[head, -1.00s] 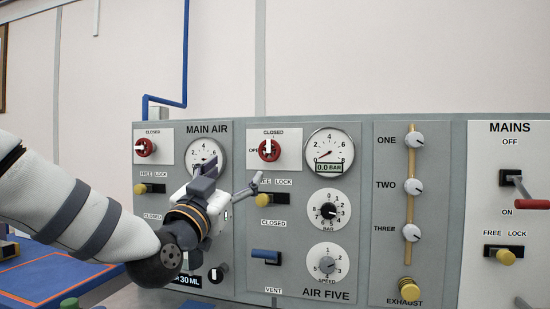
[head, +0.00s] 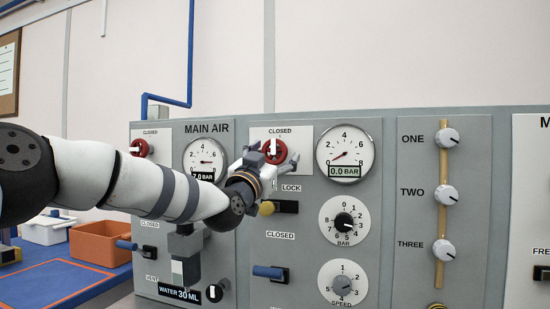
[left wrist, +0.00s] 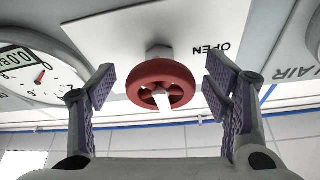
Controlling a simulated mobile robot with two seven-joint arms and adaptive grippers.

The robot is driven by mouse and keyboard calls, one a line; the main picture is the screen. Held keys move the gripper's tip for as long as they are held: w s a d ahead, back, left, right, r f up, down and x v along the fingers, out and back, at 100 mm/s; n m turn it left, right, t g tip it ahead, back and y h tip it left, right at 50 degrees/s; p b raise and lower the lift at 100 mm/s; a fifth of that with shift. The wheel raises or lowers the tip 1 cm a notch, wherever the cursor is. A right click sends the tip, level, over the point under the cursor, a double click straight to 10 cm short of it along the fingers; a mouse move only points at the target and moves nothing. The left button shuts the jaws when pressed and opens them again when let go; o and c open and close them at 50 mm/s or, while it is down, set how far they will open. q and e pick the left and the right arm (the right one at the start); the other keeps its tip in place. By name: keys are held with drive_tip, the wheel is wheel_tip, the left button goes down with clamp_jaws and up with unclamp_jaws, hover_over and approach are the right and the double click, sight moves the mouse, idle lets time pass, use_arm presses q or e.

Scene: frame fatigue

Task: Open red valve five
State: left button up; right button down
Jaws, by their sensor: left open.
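The red valve (head: 279,148) of the AIR FIVE section is a round red knob with a white pointer, on a white plate marked CLOSED. In the left wrist view the red valve (left wrist: 161,86) sits between my open fingers, with a gap on both sides. My left gripper (head: 262,160) is open in front of the valve and hides part of it; its purple-padded fingers show in the left wrist view (left wrist: 161,88). The word OPEN shows upside down beside the valve there. My right gripper is not in view.
A yellow lock knob (head: 267,208) is just below the gripper. The AIR FIVE gauge (head: 346,153) reads 0.0 bar at the right. Another red valve (head: 140,148) is at the left, on the MAIN AIR section. A blue lever (head: 268,272) sits lower down.

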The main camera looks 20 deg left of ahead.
use_arm(q)
drive_tip(key=shift+r, duration=0.2)
drive_tip(key=c, duration=1.2)
